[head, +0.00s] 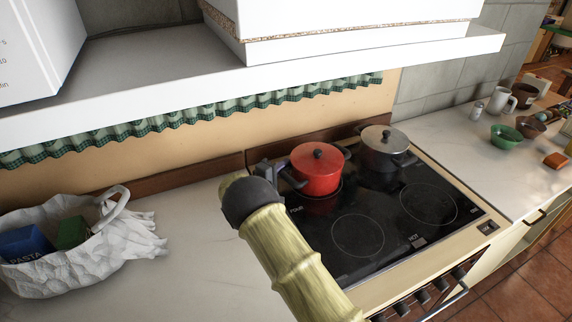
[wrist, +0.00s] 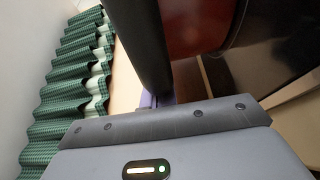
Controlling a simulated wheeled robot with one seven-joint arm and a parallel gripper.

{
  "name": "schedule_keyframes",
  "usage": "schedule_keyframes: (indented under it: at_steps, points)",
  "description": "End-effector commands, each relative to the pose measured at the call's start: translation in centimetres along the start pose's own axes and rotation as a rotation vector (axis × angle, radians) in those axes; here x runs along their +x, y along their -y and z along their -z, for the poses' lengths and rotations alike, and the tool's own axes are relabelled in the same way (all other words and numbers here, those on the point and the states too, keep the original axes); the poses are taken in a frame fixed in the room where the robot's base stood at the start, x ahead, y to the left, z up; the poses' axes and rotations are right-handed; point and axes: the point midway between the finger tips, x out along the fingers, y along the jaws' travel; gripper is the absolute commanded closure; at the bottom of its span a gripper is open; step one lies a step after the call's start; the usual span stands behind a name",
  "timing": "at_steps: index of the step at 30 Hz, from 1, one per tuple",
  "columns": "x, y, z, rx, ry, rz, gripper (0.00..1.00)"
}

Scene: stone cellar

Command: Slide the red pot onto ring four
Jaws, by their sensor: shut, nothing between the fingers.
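The red pot (head: 318,175) with its lid and black knob stands on the back left of the black glass hob (head: 394,226). My gripper (head: 266,172) is shut and empty at the pot's left side, close to its left handle; I cannot tell if they touch. In the wrist view the pot's red wall (wrist: 197,25) shows beside a dark finger. The front left ring (head: 358,236) and front right ring (head: 428,203) are bare.
A grey lidded pot (head: 385,149) stands at the back right of the hob, close to the red pot. A white bag (head: 75,262) with packets sits on the left counter. Bowls, including a green one (head: 506,137), stand on the right counter. A shelf (head: 190,80) overhangs the back.

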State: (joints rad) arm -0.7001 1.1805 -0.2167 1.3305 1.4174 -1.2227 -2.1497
Motion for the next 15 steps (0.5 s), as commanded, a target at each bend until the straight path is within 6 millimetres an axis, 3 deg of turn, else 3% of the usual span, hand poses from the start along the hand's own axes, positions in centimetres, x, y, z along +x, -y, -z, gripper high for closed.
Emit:
schedule_keyframes:
  at_steps: [8,15]
  points:
    - [0.1,0.0,-0.1,0.0,0.005,-0.001,1.0]
    - [-0.2,0.2,1.4,0.002,0.007,0.0,1.0]
